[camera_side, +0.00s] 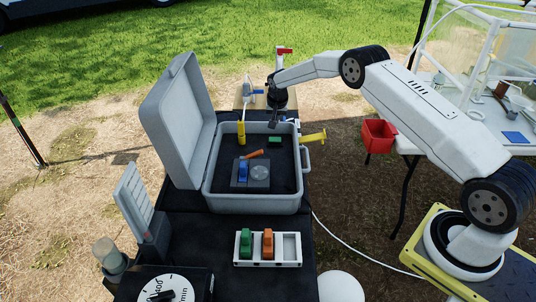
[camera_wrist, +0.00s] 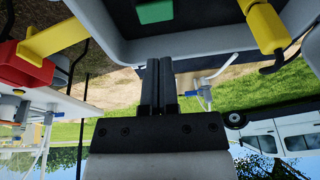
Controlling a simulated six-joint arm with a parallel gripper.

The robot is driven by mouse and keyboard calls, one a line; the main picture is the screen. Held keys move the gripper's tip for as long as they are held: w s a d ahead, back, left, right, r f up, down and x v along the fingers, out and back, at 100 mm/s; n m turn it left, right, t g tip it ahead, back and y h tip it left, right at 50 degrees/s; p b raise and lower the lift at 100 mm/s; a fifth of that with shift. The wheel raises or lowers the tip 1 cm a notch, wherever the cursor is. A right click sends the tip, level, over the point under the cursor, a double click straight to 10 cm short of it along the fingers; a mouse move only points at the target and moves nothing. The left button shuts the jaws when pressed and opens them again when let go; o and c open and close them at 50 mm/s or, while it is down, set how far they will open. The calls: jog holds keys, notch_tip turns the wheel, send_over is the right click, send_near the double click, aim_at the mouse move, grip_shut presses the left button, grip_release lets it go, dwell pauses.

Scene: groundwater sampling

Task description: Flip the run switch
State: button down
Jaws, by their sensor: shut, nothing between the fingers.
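An open grey case (camera_side: 210,200) stands on the dark table. Inside it, a dark control block (camera_side: 240,184) carries a blue piece (camera_side: 243,171), an orange lever (camera_side: 255,154) and a round grey disc (camera_side: 260,173). A small green piece (camera_side: 275,139) lies further back in the case and shows in the wrist view (camera_wrist: 154,12). I cannot tell for certain which part is the run switch. My gripper (camera_side: 273,123) is at the case's back edge, pointing down, apart from the control block. Its fingers (camera_wrist: 160,65) are together and empty in the wrist view.
The raised lid (camera_side: 180,120) walls the case's left. A yellow cylinder (camera_side: 241,132) and a yellow handle (camera_side: 314,137) stand near the case's back. A white holder (camera_side: 289,263) with green and orange blocks is in front. A red bin (camera_side: 378,134) is right.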

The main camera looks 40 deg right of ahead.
jog(key=shift+v, duration=2.8)
jog(key=shift+s+d, duration=0.15)
